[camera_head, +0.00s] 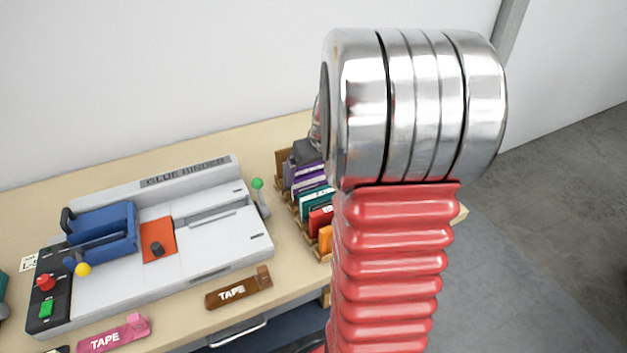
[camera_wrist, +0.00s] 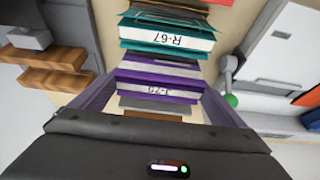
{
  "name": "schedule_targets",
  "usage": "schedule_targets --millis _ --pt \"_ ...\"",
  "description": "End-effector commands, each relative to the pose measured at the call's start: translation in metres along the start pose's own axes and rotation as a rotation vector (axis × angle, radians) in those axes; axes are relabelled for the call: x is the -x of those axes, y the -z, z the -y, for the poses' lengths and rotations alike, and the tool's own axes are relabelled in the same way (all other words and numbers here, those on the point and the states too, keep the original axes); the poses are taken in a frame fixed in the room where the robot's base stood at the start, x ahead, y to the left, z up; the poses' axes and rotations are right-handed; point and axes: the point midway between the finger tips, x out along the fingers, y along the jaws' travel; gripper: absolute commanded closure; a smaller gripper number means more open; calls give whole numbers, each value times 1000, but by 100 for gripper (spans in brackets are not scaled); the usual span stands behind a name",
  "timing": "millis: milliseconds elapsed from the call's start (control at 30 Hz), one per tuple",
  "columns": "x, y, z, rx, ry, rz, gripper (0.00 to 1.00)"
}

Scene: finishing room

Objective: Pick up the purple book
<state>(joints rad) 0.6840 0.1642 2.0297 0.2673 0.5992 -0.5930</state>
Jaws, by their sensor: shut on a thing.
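Purple books (camera_head: 308,180) stand in a wooden rack at the right end of the bench, partly hidden by my arm. In the wrist view, a labelled purple book (camera_wrist: 158,90) lies between the fingers of my gripper (camera_wrist: 160,84), one finger on each side. My gripper is shut on this book, and more purple and white shows just beyond it. The dark gripper body (camera_head: 305,152) shows above the rack's far end in the head view. The book's lower part is hidden. I cannot tell whether it is clear of the rack.
A teal book (camera_wrist: 168,38) marked R-67 stands beyond the purple ones. Red (camera_head: 320,219) and orange (camera_head: 325,240) books are nearer in the rack. A glue binder (camera_head: 200,250) with a green-knobbed lever (camera_head: 258,184) stands left of the rack. A brown tape dispenser (camera_head: 238,290) lies in front.

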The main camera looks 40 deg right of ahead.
Motion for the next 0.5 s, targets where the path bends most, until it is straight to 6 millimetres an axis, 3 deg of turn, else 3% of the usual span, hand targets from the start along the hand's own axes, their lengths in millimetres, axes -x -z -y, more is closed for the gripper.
schedule_targets --millis 500 --pt "108 45 0 1 -2 -3 33"
